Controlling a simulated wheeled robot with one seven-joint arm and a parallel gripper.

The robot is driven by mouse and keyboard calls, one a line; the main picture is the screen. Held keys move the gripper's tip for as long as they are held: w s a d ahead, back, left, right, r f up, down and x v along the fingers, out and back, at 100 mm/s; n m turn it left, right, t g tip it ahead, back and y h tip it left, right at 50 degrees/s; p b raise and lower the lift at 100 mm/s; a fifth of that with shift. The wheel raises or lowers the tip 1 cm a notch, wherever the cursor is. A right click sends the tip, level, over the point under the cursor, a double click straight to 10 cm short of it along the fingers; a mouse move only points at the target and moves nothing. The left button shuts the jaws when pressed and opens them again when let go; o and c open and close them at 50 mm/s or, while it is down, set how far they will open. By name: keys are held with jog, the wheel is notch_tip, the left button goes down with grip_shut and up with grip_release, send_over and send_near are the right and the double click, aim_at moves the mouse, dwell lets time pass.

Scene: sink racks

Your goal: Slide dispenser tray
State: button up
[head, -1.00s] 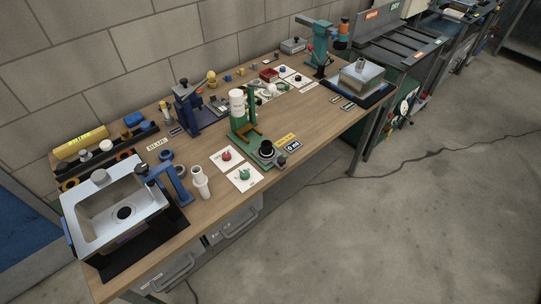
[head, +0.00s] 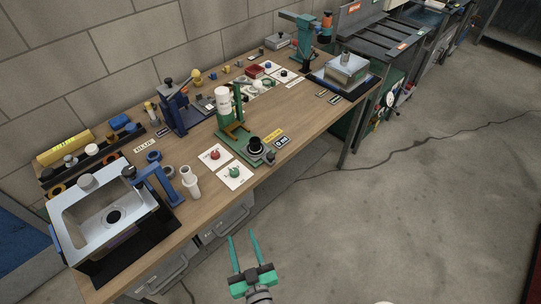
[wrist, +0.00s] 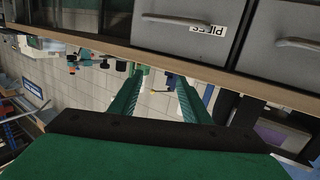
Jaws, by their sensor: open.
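A green dispenser stand (head: 238,130) with a white bottle (head: 223,99) stands near the middle of the wooden bench. It has a brown-orange tray-like part (head: 237,129) low on its frame and a black round cup (head: 255,145) at its front end. I cannot tell for sure which part slides. My gripper (head: 243,236) is in front of the bench, over the floor, with two teal fingers apart and nothing between them. In the wrist view my gripper (wrist: 158,84) points at the bench edge and drawers, and the dispenser is not clear there.
Drawers (wrist: 175,24) hang under the front edge. Floor in front is clear.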

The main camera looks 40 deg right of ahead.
jog(key=w+d+r+m+h, duration=0.25)
jog(key=w+d, duration=0.35)
jog(key=d, duration=0.4)
jog(key=m+g+h, duration=0.2)
jog(key=h, duration=0.1)
send_near(271, 159)
jog(key=x, duration=1.1)
jog(key=shift+w+d, duration=0.1)
jog(key=shift+w, duration=0.15)
